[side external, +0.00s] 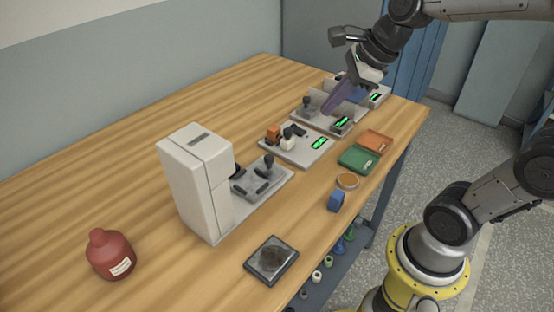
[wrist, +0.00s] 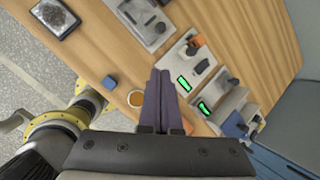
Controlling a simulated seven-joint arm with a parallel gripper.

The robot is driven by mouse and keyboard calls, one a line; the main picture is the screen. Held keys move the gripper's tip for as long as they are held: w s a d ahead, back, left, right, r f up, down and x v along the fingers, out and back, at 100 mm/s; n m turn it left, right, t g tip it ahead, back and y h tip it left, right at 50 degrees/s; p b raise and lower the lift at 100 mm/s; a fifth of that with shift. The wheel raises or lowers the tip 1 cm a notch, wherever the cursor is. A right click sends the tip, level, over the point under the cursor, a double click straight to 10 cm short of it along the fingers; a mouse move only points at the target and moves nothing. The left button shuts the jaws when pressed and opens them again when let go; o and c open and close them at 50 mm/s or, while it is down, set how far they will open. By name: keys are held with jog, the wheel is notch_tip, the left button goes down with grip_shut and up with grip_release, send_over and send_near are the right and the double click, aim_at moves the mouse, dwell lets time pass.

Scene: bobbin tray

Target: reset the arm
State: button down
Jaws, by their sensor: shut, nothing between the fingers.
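My gripper (side external: 331,108) is above the far right part of the wooden table, over the row of grey stations. Its dark purple fingers point down and to the left in the side external view. In the wrist view my gripper (wrist: 161,72) shows its two fingers pressed together with nothing between them. My gripper appears raised off the surface; the exact height is hard to tell.
A white machine (side external: 195,180), a red bottle (side external: 110,255), a dark square tray (side external: 271,260), a blue block (side external: 336,201) and a round orange dish (side external: 347,181) stand on the table. Green (side external: 357,160) and orange (side external: 375,141) trays lie near the right edge.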

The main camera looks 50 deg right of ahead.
jog(key=s+a+f+n, duration=0.1)
jog(key=s+n, duration=0.5)
jog(key=n, duration=0.7)
jog(key=s+a+f+n+h, duration=0.1)
jog(key=s+n, duration=0.5)
jog(key=n, duration=0.8)
jog(key=shift+s+a+f, duration=0.15)
jog(key=shift+f, duration=0.2)
